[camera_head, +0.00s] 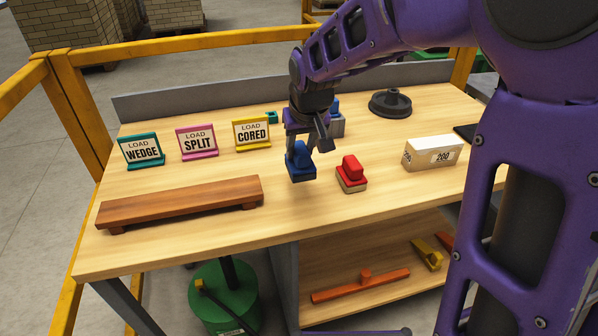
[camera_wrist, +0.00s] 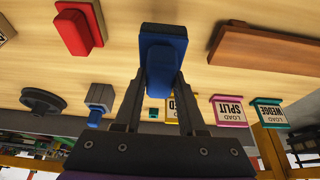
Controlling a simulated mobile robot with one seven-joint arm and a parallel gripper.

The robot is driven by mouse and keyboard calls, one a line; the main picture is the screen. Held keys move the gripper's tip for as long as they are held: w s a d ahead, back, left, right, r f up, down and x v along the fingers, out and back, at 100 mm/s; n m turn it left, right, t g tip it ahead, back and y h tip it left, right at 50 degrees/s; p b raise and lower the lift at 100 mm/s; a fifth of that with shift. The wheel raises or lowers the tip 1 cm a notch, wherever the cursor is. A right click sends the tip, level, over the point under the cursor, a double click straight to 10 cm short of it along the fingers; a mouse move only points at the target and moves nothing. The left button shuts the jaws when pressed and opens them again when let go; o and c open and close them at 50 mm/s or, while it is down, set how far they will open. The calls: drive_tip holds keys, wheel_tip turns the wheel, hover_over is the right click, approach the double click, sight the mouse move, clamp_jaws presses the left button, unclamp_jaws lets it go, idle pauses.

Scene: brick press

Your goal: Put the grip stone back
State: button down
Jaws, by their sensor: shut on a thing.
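My gripper (camera_head: 301,146) is shut on a blue-handled block (camera_head: 301,166) with a dark base, which I take to be the grip stone. In the wrist view the block's blue handle (camera_wrist: 162,62) sits between the two fingers of my gripper (camera_wrist: 161,85), its dark base outward. The block is upright over the middle of the table; I cannot tell whether its base touches the top. A similar red block (camera_head: 351,173) with a pale base stands on the table just right of it, apart from it. The red block also shows in the wrist view (camera_wrist: 76,30).
A wooden plank stand (camera_head: 180,204) lies at front left. Teal, pink and yellow LOAD signs (camera_head: 197,142) stand behind it. A grey-and-blue item (camera_head: 337,124) and black disc (camera_head: 390,104) are at the back, a white box (camera_head: 433,153) at right. A shelf (camera_head: 330,268) below holds orange and yellow pieces.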

sight(301, 169)
drive_tip(key=shift+f+b, duration=0.6)
drive_tip(key=shift+f, duration=2.55)
drive_tip(key=shift+f, duration=0.1)
drive_tip(key=shift+c, duration=2.4)
unclamp_jaws()
drive_tip(key=shift+s+r, duration=0.1)
drive_tip(key=shift+r, duration=0.4)
drive_tip(key=p+v, duration=0.2)
drive_tip(key=v, duration=0.9)
drive_tip(key=shift+d+r, duration=0.1)
drive_tip(key=shift+s, duration=0.1)
